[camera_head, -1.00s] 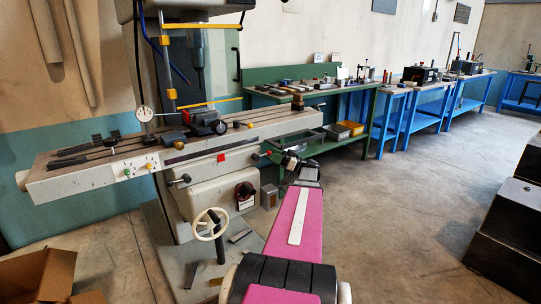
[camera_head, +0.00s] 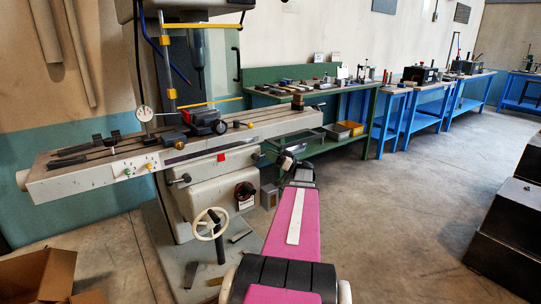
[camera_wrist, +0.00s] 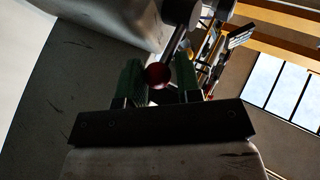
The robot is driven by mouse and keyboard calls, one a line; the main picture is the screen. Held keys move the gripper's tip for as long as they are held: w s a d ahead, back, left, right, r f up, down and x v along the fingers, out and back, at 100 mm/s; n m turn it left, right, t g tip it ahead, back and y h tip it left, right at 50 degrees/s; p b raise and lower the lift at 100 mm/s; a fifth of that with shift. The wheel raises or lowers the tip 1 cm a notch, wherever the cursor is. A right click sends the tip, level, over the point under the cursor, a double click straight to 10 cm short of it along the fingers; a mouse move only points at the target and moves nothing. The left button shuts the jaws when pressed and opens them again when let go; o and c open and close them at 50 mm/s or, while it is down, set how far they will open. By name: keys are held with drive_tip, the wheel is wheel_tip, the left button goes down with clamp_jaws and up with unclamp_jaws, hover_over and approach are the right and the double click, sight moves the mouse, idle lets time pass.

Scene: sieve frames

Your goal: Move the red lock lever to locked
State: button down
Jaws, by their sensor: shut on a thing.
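The red lock lever's round knob (camera_wrist: 158,76) sits between the two dark green fingers of my gripper (camera_wrist: 158,68) in the wrist view. The gripper is shut on it. A grey metal rod (camera_wrist: 177,45) runs from the knob up to a dark round hub (camera_wrist: 182,11). In the head view my gripper (camera_head: 284,160) is at the right side of the milling machine (camera_head: 205,190), below its long table. The lever is small and mostly hidden there, so I cannot tell its exact angle.
The machine's table (camera_head: 100,172) reaches out above and left of my gripper. A red square (camera_head: 221,157) is on the machine's side. A white handwheel (camera_head: 210,225) stands left of my arm.

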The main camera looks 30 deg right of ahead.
drive_tip(key=shift+w+d+f+m+t, duration=0.1)
drive_tip(key=shift+w+f+m+t, duration=0.05)
drive_tip(key=shift+f+m+t, duration=0.2)
drive_tip(key=c, duration=0.9)
unclamp_jaws()
drive_tip(key=s+d+f, duration=0.1)
drive_tip(key=s+d, duration=0.7)
drive_tip(key=d, duration=0.4)
drive_tip(key=shift+s+f, duration=0.15)
drive_tip(key=shift+s, duration=0.1)
